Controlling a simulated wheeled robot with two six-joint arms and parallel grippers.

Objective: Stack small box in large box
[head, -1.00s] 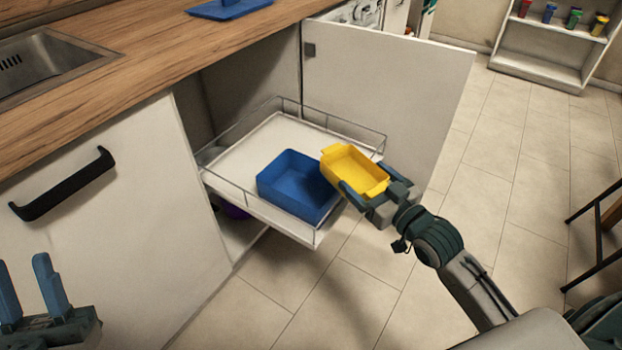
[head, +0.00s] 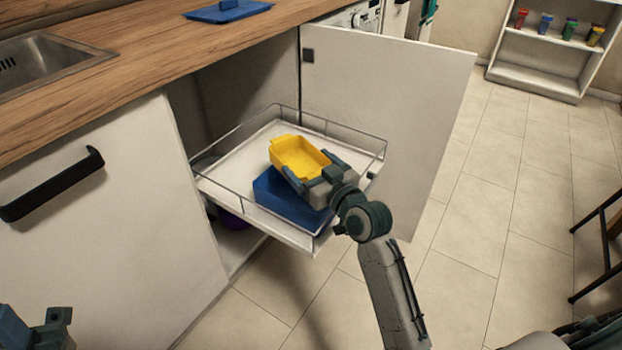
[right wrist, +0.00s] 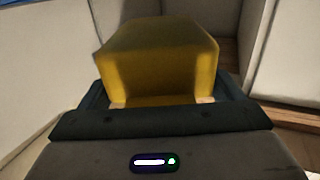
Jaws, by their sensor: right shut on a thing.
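The small yellow box (head: 296,154) is held by my right gripper (head: 309,168), which is shut on its near end. The box is over the large blue box (head: 273,204) and hides much of it, including most of its opening. The blue box stands on the white pull-out tray (head: 222,177). In the right wrist view the yellow box (right wrist: 158,65) fills the space between the fingers; the blue box is not clearly seen there. My left gripper (head: 35,328) is partly cut off at the lower left corner, away from the boxes.
The tray has a thin wire rail (head: 355,135) and sticks out of the cabinet beside an open white door (head: 395,120). A wooden counter (head: 140,75) is above. A purple thing (head: 232,218) sits below the tray.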

